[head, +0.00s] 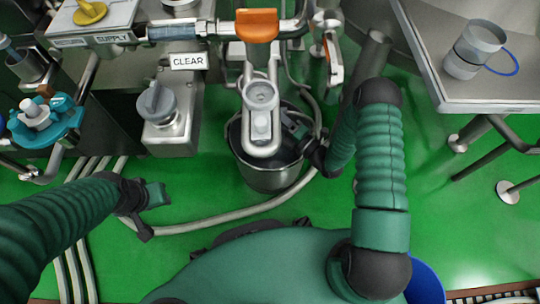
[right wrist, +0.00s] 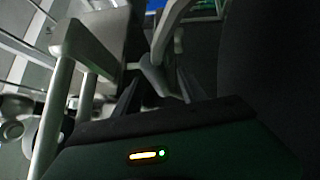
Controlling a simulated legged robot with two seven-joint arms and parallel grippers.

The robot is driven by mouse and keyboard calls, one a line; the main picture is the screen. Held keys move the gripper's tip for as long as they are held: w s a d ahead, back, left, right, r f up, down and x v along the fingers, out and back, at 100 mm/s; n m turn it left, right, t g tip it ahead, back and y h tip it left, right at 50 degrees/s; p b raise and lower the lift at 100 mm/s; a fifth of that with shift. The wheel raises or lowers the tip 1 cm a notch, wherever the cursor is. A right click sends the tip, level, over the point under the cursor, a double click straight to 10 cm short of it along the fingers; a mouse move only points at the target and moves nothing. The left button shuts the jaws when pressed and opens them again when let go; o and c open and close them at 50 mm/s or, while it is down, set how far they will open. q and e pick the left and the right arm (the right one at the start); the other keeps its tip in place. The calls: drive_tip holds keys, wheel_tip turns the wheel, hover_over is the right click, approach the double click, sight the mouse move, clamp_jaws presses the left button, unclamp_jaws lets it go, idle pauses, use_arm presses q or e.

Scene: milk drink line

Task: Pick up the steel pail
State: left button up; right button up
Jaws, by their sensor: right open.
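The steel pail (head: 268,179) stands upright on the green floor in the middle of the head view, below a metal spout fitting (head: 262,97) that hides part of its opening. My right gripper (head: 294,127) is open at the pail's right side, over its rim. The spout partly covers its fingers, and I cannot tell whether they touch the pail. In the dark right wrist view its fingers (right wrist: 157,92) point at a grey bar (right wrist: 152,75), which I cannot identify for sure. My left gripper (head: 148,205) hangs over the floor left of the pail, apart from it; its jaw state is unclear.
An orange valve handle (head: 257,25) sits on the pipe above the pail. A box marked CLEAR (head: 168,128) stands to the left. Hoses (head: 215,222) curve across the floor near the pail. A steel table (head: 440,85) with a metal cup (head: 475,48) is at right.

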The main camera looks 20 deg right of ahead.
drive_tip(key=shift+x, duration=0.9)
drive_tip(key=shift+s, duration=0.1)
drive_tip(key=c, duration=1)
drive_tip(key=shift+f, duration=0.1)
clamp_jaws()
drive_tip(key=shift+f, duration=0.1)
drive_tip(key=shift+r, duration=0.2)
